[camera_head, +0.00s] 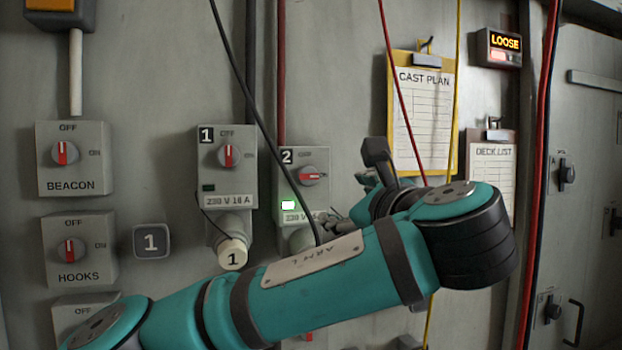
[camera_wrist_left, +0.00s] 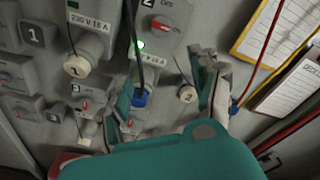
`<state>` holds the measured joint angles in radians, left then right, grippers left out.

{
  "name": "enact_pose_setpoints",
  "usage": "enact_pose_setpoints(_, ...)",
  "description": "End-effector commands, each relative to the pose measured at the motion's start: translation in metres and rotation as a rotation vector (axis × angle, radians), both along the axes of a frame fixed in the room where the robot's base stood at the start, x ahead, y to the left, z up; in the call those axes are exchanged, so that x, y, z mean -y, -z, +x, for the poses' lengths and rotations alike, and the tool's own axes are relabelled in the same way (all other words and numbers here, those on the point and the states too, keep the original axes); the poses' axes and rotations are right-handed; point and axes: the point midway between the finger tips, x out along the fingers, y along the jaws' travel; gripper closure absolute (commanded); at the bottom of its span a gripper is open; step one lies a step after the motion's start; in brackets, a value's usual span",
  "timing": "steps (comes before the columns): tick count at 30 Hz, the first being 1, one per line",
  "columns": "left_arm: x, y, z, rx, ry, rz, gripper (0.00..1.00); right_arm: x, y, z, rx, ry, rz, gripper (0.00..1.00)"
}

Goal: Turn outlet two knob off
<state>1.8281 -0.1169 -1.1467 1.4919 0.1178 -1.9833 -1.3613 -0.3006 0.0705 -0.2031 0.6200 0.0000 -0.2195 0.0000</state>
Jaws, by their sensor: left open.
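The outlet two box (camera_head: 318,157) is on the wall, marked 2, with a lit green lamp (camera_head: 288,205). Its red-marked knob (camera_head: 311,176) lies sideways, toward the right; it also shows at the top of the left wrist view (camera_wrist_left: 157,24). My left gripper (camera_wrist_left: 166,92) is open, its fingers spread below the knob in that view. A blue plug (camera_wrist_left: 141,98) on a black cable is by the left finger, and a round cap marked 2 (camera_wrist_left: 187,94) is between the fingers. In the head view my left arm hides the box's lower part. My right gripper is out of view.
The outlet one box (camera_head: 226,150) is just left, its knob upright. A black cable (camera_head: 262,125) crosses in front of outlet two. Red and yellow cords hang before the CAST PLAN clipboard (camera_head: 425,120) at right. BEACON (camera_head: 72,160) and HOOKS (camera_head: 78,250) switches are far left.

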Motion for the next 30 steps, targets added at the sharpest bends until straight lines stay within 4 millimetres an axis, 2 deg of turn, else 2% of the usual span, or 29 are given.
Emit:
enact_pose_setpoints(1, -0.001, -0.011, -0.004, 0.02, -0.016, 0.024, 0.37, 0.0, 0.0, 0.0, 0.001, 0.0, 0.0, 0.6)
enact_pose_setpoints(3, -0.002, -0.019, -0.005, 0.032, -0.027, 0.045, 0.37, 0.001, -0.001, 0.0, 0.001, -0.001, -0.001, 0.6)
enact_pose_setpoints(8, -0.007, -0.025, 0.008, 0.034, -0.034, 0.054, 0.37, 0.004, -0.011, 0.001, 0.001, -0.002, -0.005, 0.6)
enact_pose_setpoints(24, -0.042, -0.027, 0.116, 0.033, -0.033, 0.051, 0.37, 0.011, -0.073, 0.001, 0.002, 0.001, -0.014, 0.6)
enact_pose_setpoints(30, -0.052, -0.025, 0.145, 0.035, -0.033, 0.051, 0.37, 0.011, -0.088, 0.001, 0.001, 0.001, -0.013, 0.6)
